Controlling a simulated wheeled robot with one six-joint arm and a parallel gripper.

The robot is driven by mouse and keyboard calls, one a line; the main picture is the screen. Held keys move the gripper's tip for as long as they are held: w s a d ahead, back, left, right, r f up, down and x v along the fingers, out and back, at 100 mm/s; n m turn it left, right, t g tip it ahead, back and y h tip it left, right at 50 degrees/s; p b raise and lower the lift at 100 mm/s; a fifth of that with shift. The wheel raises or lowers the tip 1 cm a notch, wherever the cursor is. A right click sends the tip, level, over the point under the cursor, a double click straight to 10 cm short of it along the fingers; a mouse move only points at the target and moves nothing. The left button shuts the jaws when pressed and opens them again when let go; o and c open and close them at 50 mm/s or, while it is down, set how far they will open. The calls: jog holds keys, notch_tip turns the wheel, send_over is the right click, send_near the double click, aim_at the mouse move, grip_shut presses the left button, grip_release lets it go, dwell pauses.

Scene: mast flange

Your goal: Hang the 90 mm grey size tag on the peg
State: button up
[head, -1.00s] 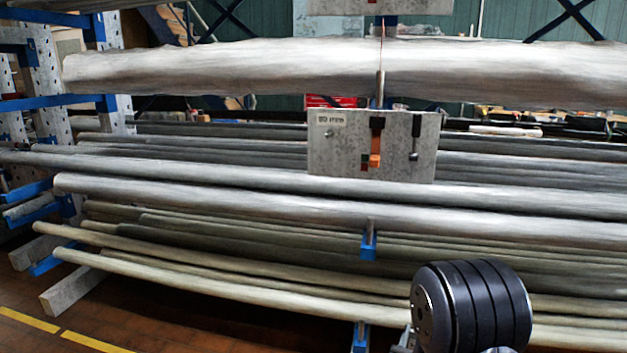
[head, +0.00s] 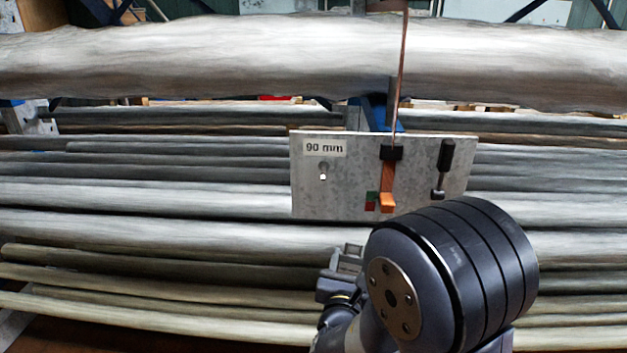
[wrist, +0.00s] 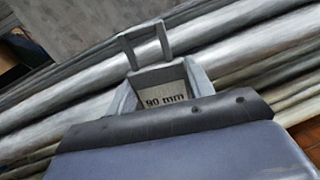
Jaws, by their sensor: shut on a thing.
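A grey metal panel (head: 350,198) hangs in front of the racked bars in the head view. Its upper left has a white "90 mm" label (head: 323,148), with a small round peg (head: 323,172) below it, bare. My gripper (head: 345,262) is below the panel, partly hidden by my wrist. In the wrist view my gripper (wrist: 153,72) is shut on the grey size tag (wrist: 165,95), whose printed "90 mm" shows between the fingers. The tag cannot be made out in the head view, and its hole cannot be told. Tag and peg are apart.
Several long bars (head: 130,195) lie behind and below. A thin strap (head: 402,70) runs above the panel.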

jog(key=s+a+r+y+p, duration=0.1)
jog(key=s+a+r+p, duration=0.25)
jog(key=r, duration=0.45)
jog(key=s+a+r+y+p, duration=0.2)
jog(key=a+r+p, duration=0.25)
jog(key=r, duration=0.35)
jog(key=p, duration=0.1)
send_near(319, 183)
jog(key=shift+w+r, duration=0.2)
jog(key=shift+w, duration=1)
jog(key=shift+w+r, duration=0.2)
jog(key=shift+w, duration=1)
jog(key=shift+w+f+b, duration=0.2)
jog(key=shift+f+b, duration=0.15)
jog(key=shift+b, duration=0.05)
jog(key=shift+w+f+b, duration=0.2)
jog(key=shift+w+b, duration=0.2)
jog(key=shift+b, duration=0.25)
jog(key=o, duration=1)
jog(key=shift+o, duration=0.2)
jog(key=shift+s, duration=0.1)
